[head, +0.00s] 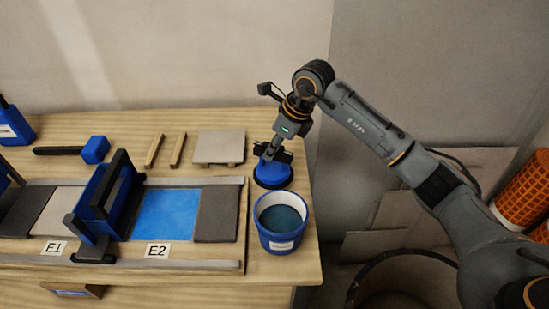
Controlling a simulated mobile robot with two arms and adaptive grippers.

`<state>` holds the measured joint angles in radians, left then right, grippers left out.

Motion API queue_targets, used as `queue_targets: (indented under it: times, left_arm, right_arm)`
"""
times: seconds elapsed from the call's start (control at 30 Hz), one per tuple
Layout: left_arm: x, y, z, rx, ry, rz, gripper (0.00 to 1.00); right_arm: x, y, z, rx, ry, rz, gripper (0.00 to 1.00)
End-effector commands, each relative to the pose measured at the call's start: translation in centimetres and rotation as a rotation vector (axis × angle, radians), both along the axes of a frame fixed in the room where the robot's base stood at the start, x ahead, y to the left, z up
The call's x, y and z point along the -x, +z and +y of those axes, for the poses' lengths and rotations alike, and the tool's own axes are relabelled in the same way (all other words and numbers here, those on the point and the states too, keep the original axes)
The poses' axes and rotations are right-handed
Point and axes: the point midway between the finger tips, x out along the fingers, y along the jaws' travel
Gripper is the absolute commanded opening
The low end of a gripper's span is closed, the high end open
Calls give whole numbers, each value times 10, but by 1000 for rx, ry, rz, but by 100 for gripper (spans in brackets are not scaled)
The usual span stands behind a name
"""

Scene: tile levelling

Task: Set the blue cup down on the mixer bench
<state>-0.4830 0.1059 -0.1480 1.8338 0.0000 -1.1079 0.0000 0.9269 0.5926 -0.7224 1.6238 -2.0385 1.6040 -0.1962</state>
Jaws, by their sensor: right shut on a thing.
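My right gripper (272,152) reaches down over the right part of a wooden bench (225,118). It is shut on the blue cup (272,173), a round blue piece with a dark rim underneath. The cup is upright, just behind a blue bucket (264,238). I cannot tell whether its underside touches the bench top. The gripper hides the upper part of the cup. No label shows whether this bench is the mixer bench. My left gripper is not in view.
The bucket holds dark liquid or paste. Left of it lie a dark tile (216,214), a blue patch (166,214) and a blue frame-like tool (103,195). Behind are a grey tile (219,145), wooden strips and a blue mallet (95,149). Orange rolls (523,190) stand at right.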

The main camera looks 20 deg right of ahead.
Motion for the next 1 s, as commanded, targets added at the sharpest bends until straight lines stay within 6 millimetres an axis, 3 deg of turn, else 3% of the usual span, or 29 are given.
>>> queue_targets:
  times: [0.17, 0.37, 0.73, 0.77, 0.83, 0.87, 1.0]
  left_arm:
    - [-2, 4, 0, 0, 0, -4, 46]
    - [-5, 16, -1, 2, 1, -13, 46]
    - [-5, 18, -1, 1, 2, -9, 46]
    - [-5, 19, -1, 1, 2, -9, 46]
    - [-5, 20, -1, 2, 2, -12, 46]
    - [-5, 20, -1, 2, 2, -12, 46]
    - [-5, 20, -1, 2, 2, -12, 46]
  right_arm:
    - [-6, -9, -5, -2, -1, -1, 0]
    - [-6, -38, -6, -3, 1, 0, 0]
    - [-7, -41, -6, -2, 1, -3, 0]
    - [-6, -42, -6, -1, 1, -1, 24]
    - [-6, -42, -6, -1, 1, -1, 39]
    - [-6, -42, -6, -1, 1, -1, 43]
    - [-6, -42, -6, -1, 1, -1, 43]
